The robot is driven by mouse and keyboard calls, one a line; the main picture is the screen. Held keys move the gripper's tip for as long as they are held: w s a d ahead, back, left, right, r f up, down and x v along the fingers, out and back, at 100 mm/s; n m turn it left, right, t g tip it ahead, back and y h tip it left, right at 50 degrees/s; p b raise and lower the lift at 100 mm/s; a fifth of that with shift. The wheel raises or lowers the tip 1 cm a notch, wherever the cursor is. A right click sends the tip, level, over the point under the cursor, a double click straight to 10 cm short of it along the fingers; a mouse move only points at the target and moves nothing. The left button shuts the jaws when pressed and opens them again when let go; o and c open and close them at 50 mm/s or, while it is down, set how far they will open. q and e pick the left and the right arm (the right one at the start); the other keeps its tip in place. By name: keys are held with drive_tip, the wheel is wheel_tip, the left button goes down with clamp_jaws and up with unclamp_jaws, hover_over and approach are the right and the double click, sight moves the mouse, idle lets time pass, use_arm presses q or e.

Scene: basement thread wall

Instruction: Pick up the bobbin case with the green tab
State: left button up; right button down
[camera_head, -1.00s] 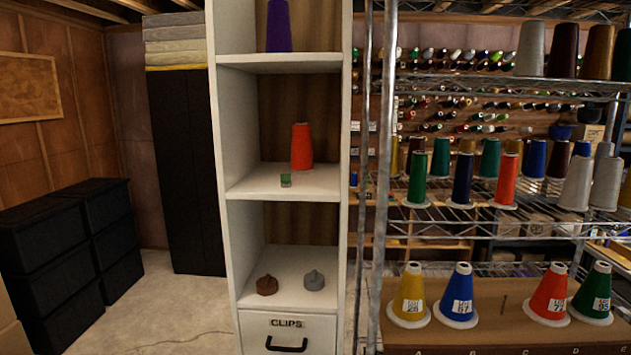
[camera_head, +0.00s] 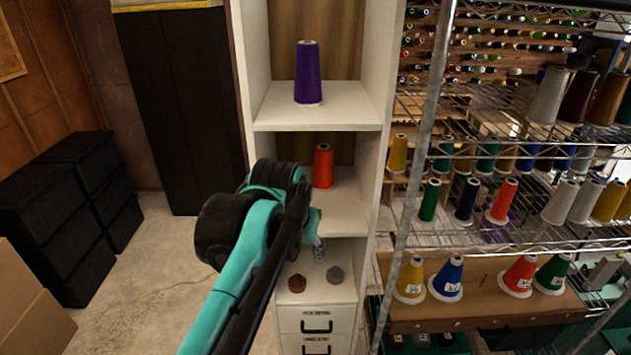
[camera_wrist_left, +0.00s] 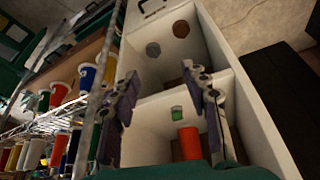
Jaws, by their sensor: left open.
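The bobbin case with the green tab (camera_wrist_left: 178,113) is a small block on the middle shelf of the white shelf unit. The left wrist view, which is turned over, shows it beside the red thread cone (camera_wrist_left: 189,143), between my two fingers in the picture. I cannot tell the exact gap to the case. My right gripper is in neither view.
The red cone (camera_head: 323,166) stands close to the case. The shelf above (camera_head: 345,108) holds a purple cone (camera_head: 308,72). The lower shelf holds a brown piece (camera_head: 297,283) and a grey piece (camera_head: 335,275). A wire rack (camera_head: 470,240) with cones stands at the right.

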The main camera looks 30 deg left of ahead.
use_arm(q)
drive_tip(key=w+a+r, duration=0.1)
drive_tip(key=w, duration=0.2)
drive_tip(key=w+a+r+p, duration=0.1)
drive_tip(key=w, duration=0.2)
drive_tip(key=w+a+r+p, duration=0.1)
drive_tip(key=w+a, duration=0.1)
drive_tip(key=w, duration=0.2)
drive_tip(key=shift+r, duration=0.15)
drive_tip(key=shift+w+p, duration=0.3)
drive_tip(key=shift+w, duration=0.5)
drive_tip(key=x, duration=0.5)
drive_tip(key=shift+w+a, duration=0.15)
drive_tip(key=shift+w, duration=0.05)
drive_tip(key=shift+s, duration=0.1)
drive_tip(key=shift+c, duration=0.9)
drive_tip(key=c, duration=0.7)
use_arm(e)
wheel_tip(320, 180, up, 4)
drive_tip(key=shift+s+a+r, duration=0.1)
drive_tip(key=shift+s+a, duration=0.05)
